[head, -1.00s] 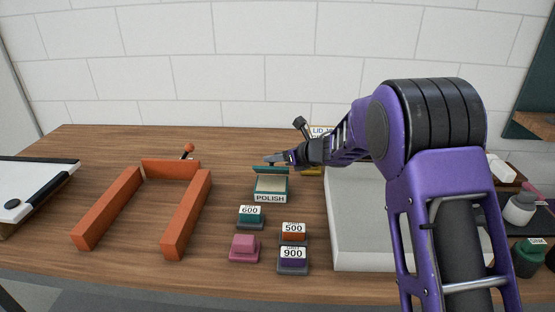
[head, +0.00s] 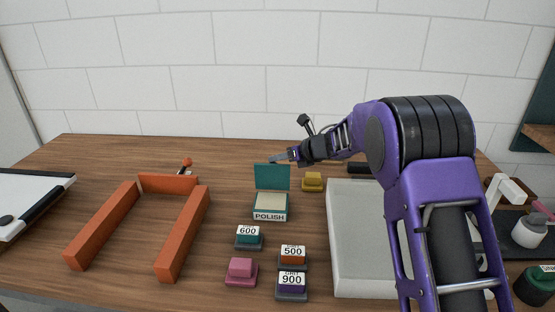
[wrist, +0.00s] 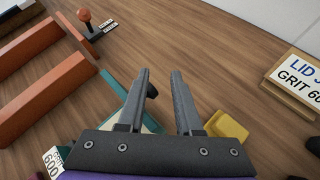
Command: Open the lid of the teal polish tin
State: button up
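The teal polish tin (head: 269,213) stands on the wooden bench with its POLISH label facing me. Its teal lid (head: 272,177) stands raised, roughly upright at the back edge, and the pale inside of the tin shows. My gripper (head: 280,158) is just above the lid's top edge; I cannot tell whether it touches. In the wrist view my gripper (wrist: 160,72) has its two fingers apart with nothing clearly held between them. A teal edge of the tin (wrist: 117,88) shows left of the fingers, partly hidden by them.
Blocks labelled 600 (head: 249,236), 500 (head: 292,254) and 900 (head: 291,284) and a pink block (head: 240,270) stand in front. A yellow block (head: 312,181) is right of the lid. An orange frame (head: 184,235) lies left, a grey tray (head: 360,240) right.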

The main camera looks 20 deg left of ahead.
jog(key=o, duration=0.4)
jog(key=shift+s+d+f, duration=0.1)
jog(key=shift+s+f, duration=0.05)
jog(key=shift+f, duration=0.3)
jog(key=shift+s+d+f, duration=0.1)
jog(key=shift+f, duration=0.35)
jog(key=shift+o, duration=0.6)
jog(key=shift+s+a, duration=0.15)
jog(key=shift+a, duration=0.2)
jog(key=shift+f, duration=0.1)
jog(key=w+d+r+p, duration=0.2)
jog(key=w+d+r, duration=0.2)
jog(key=d+r, duration=0.8)
jog(key=shift+d+r, duration=0.25)
jog(key=shift+r, duration=1.6)
